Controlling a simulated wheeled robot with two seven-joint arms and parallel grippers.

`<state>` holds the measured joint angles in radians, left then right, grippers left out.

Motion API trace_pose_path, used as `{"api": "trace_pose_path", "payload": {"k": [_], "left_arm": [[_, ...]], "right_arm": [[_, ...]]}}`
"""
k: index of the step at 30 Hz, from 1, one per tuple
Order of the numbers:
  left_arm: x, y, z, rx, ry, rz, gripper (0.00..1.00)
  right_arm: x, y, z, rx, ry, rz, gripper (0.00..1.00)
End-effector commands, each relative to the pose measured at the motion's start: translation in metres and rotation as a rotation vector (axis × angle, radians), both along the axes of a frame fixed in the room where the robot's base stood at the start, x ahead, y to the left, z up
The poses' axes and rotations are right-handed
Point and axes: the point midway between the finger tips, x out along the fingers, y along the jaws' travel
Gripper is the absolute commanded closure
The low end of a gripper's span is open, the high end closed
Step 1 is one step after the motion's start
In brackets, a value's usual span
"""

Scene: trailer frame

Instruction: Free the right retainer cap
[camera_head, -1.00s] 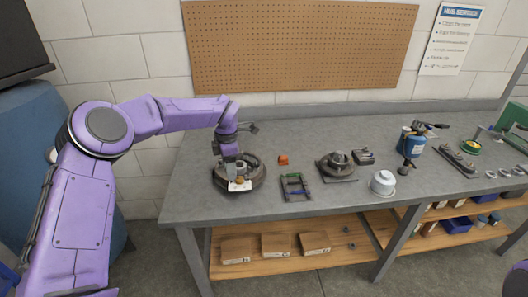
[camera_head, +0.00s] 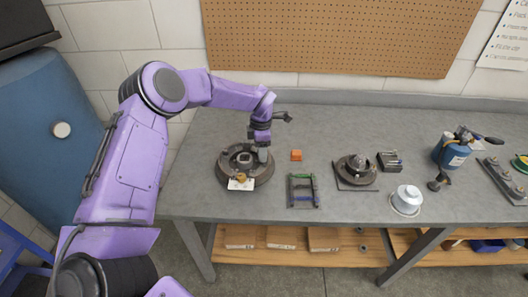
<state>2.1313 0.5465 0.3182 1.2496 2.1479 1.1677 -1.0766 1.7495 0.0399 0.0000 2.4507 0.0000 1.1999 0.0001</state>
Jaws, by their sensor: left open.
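A dark round hub drum (camera_head: 231,178) lies on the left part of the bench, with a small pale part (camera_head: 243,159) at its centre. I cannot tell a retainer cap apart at this size. A white card (camera_head: 241,184) with a small brownish spot sits at the drum's front edge. My left gripper (camera_head: 263,155) is open and points down over the right rear side of the drum. Whether its fingertips touch the drum is unclear. A second hub (camera_head: 357,166) sits on a dark square plate to the right. My right gripper is out of view.
Cartons (camera_head: 280,238) lie on the shelf below.

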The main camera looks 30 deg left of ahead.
Motion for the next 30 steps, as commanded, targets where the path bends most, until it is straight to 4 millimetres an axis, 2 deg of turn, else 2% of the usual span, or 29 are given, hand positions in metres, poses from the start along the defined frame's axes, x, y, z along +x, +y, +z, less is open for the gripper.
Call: {"api": "trace_pose_path", "payload": {"k": [1, 6, 15, 17, 18, 20, 30], "left_arm": [[0.002, 0.000, -0.008, 0.002, 0.005, 0.000, 0.49], [0.007, 0.000, -0.034, 0.003, 0.008, 0.000, 0.49], [0.008, 0.000, -0.040, 0.002, 0.007, 0.000, 0.49], [0.008, 0.000, -0.040, 0.002, 0.007, 0.000, 0.69], [0.008, 0.000, -0.040, 0.002, 0.007, 0.000, 0.82], [0.007, -0.001, -0.039, 0.001, 0.008, 0.000, 1.00], [0.008, -0.003, -0.042, -0.001, 0.009, 0.019, 1.00]], "right_arm": [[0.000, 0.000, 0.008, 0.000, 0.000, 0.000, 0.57], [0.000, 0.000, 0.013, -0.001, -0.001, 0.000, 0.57], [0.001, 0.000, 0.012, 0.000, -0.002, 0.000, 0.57], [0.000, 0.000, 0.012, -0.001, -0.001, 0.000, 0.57], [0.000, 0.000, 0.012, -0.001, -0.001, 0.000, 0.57], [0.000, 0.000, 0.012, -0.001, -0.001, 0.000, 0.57], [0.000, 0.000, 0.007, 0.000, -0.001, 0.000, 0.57]]}}
